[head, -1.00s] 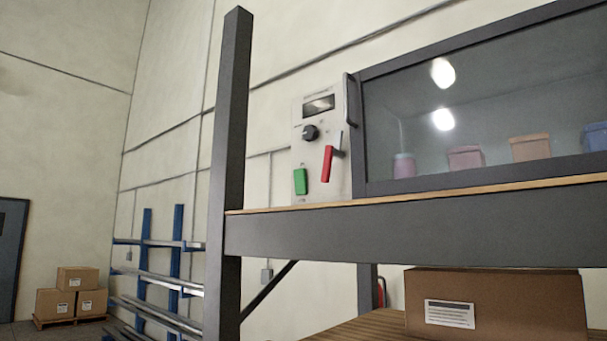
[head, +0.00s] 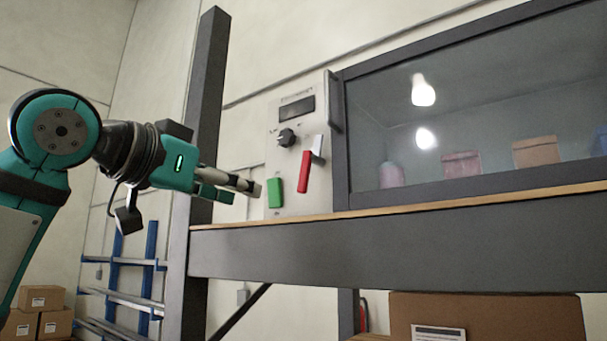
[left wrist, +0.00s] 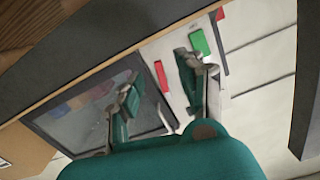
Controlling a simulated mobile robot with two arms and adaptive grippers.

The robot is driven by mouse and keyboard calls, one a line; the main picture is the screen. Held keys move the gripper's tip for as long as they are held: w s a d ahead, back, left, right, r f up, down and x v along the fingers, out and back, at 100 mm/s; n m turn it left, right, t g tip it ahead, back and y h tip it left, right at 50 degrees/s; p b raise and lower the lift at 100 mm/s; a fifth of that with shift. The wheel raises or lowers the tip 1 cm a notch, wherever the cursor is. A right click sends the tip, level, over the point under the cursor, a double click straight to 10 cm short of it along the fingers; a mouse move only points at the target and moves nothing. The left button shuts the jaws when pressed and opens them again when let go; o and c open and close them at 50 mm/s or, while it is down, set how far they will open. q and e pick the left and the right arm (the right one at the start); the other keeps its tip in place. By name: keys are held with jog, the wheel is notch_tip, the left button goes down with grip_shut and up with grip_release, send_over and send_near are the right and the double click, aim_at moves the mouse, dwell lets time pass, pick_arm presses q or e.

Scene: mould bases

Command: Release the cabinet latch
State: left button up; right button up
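The cabinet (head: 340,150) has a dark frame and a glass front. On the pale panel (head: 271,150) at its left side are a black knob (head: 286,138), a red lever handle (head: 304,172) hanging slightly tilted, and a green block (head: 275,192). Which part is the latch is not labelled legibly. My left gripper (head: 240,190) is just left of the panel, apart from the red handle and empty. In the left wrist view its two fingers (left wrist: 163,85) are spread wide, with the red handle (left wrist: 161,76) showing between them and the green block (left wrist: 199,42) beside one finger. My right gripper is out of view.
A dark upright post (head: 207,90) stands behind my left arm. The wooden-edged shelf (head: 420,207) runs below the panel and cabinet. Bags and a jar stand behind the glass. A cardboard box (head: 500,315) sits under the shelf. A blue rack (head: 117,270) stands further back.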

aim_at(302, 173)
pick_arm(q)
jog(key=s+r, duration=0.4)
jog(key=r, duration=0.1)
jog(key=shift+h, duration=0.3)
jog(key=p+x, duration=0.6)
jog(key=x, duration=1.1)
jog(key=shift+w+a+r, duration=0.1)
jog(key=shift+w+a, duration=0.05)
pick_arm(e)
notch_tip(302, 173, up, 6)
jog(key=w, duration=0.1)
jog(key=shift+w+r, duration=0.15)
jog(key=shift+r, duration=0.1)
pick_arm(q)
grip_shut()
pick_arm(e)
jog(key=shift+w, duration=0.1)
